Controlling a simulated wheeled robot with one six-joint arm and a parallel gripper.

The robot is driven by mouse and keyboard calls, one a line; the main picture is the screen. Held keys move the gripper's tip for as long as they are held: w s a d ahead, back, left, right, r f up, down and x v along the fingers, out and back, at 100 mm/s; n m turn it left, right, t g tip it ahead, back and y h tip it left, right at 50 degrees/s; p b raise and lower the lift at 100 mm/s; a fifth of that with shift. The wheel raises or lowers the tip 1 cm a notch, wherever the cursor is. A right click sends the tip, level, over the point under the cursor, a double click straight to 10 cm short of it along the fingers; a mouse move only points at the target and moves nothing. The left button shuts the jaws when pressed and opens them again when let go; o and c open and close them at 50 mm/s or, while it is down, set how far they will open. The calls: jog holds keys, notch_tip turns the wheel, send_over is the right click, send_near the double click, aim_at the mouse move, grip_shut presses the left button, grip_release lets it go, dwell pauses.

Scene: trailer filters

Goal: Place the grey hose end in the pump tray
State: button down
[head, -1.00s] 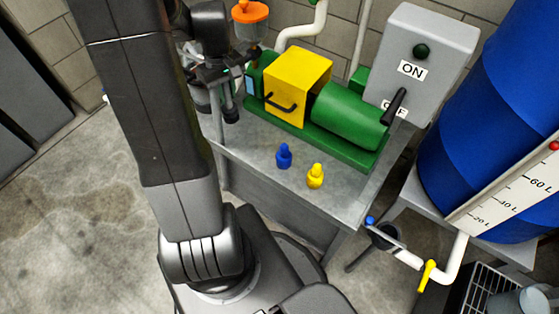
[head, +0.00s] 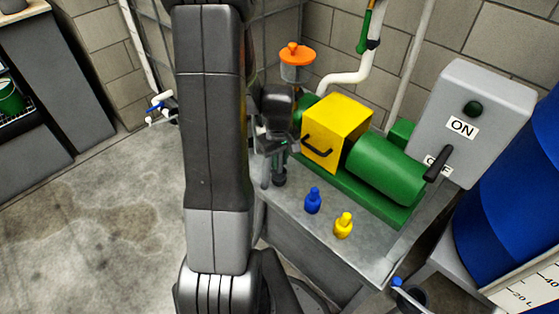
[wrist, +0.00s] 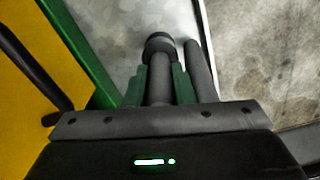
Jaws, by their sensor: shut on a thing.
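My gripper (wrist: 158,88) is shut on the dark grey hose end (wrist: 160,46), which stands between its two green fingers in the wrist view. In the head view my gripper (head: 277,147) hangs at the left edge of the grey metal pump tray (head: 290,221), left of the pump. The hose end (head: 279,178) points down there, low over the tray's edge; I cannot tell whether it touches. A second dark cylinder (wrist: 200,70) runs beside it in the wrist view, along the tray's pale rim. The green pump (head: 388,168) with its yellow cover (head: 338,130) sits on the tray.
A blue bottle (head: 313,202) and a yellow bottle (head: 343,226) stand on the tray's front part. A grey switch box (head: 472,115) and a blue barrel (head: 510,215) stand to the right. The floor on the left is clear.

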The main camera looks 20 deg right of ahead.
jog(key=shift+f, duration=0.2)
jog(key=c, duration=1.2)
grip_release()
jog(key=shift+c, duration=0.2)
jog(key=shift+r, duration=0.1)
notch_tip(320, 180, up, 12)
jog(key=shift+r+p, duration=0.15)
jog(key=shift+p, duration=1.1)
